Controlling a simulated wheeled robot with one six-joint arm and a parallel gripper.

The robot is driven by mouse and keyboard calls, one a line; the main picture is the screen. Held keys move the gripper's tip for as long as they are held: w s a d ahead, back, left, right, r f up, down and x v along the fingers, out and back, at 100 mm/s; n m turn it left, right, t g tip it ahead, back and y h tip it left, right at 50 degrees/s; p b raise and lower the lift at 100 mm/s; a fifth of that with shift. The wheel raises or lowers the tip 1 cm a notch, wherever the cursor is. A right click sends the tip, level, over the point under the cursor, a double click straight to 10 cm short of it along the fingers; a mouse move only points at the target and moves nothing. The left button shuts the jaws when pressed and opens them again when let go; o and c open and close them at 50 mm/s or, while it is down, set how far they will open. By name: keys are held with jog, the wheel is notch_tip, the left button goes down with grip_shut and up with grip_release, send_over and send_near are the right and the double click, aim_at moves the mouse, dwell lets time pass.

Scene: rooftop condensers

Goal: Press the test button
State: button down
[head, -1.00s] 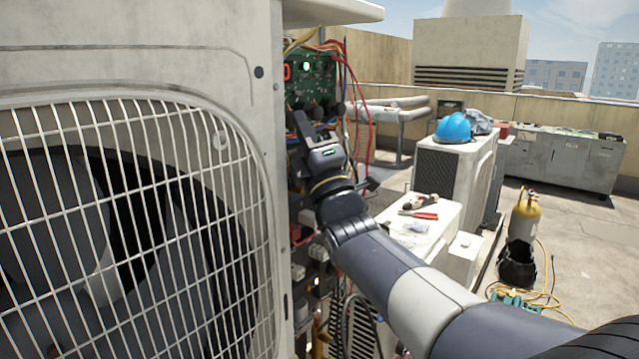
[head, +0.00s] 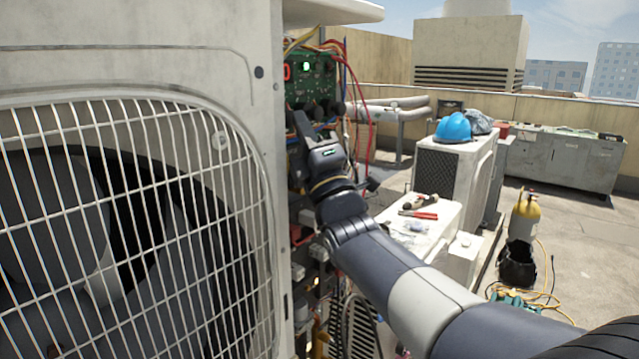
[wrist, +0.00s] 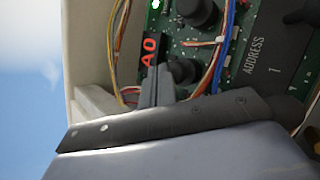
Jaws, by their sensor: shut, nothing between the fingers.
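The green circuit board (head: 312,82) is mounted inside the open side of the condenser. It carries a lit green light (head: 306,66) and a red display (head: 287,72), which reads "A0" in the wrist view (wrist: 148,48). Black round parts (wrist: 184,70) stand on the board beside the display. My gripper (head: 299,120) is shut and empty, in front of the board's lower part. In the wrist view its fingertips (wrist: 158,75) are close to the display and a black round part; contact cannot be told. I cannot identify the test button for sure.
The condenser's fan grille (head: 130,230) fills the left. Loose coloured wires (head: 362,110) hang beside the board, and a black "ADDRESS" block (wrist: 265,55) sits right in the wrist view. A white unit with tools (head: 425,235) stands behind my arm.

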jog(key=shift+w+a+b, duration=0.1)
jog(key=shift+a+b, duration=0.05)
jog(key=shift+b, duration=0.15)
jog(key=shift+w+a, duration=0.15)
jog(key=shift+a, duration=0.05)
dwell(0.3)
dwell(0.5)
jog(key=shift+b, duration=0.5)
jog(key=shift+s+d+b, duration=0.3)
jog(key=shift+b, duration=0.1)
